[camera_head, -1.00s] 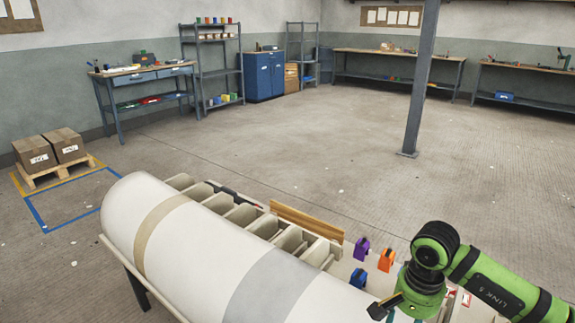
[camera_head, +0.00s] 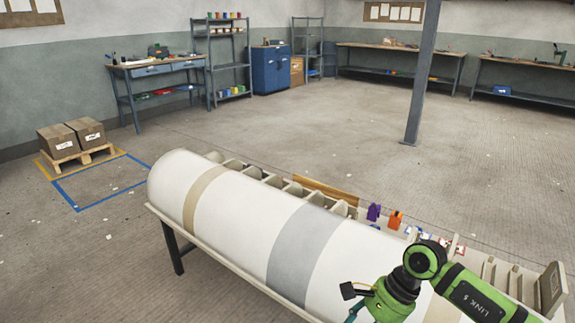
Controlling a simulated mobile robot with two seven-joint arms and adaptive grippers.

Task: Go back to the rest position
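My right arm (camera_head: 470,295) comes in from the lower right, green and black, bent over the near side of the white mould. Its wrist end (camera_head: 390,300) is at the bottom edge, with a small black part on a yellow piece and a bit of teal beside it. The fingers of this gripper cannot be made out, so whether it holds anything is hidden. My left arm and gripper are not in view. The long rounded white mould (camera_head: 235,215), with a tan and a grey band, lies on a dark-legged stand.
Behind the mould is a row of compartments with a wooden strip (camera_head: 325,190), a purple clamp (camera_head: 374,212) and an orange clamp (camera_head: 395,220). A grey post (camera_head: 421,80) stands beyond. Boxes on a pallet (camera_head: 70,158) are at left. The floor between is open.

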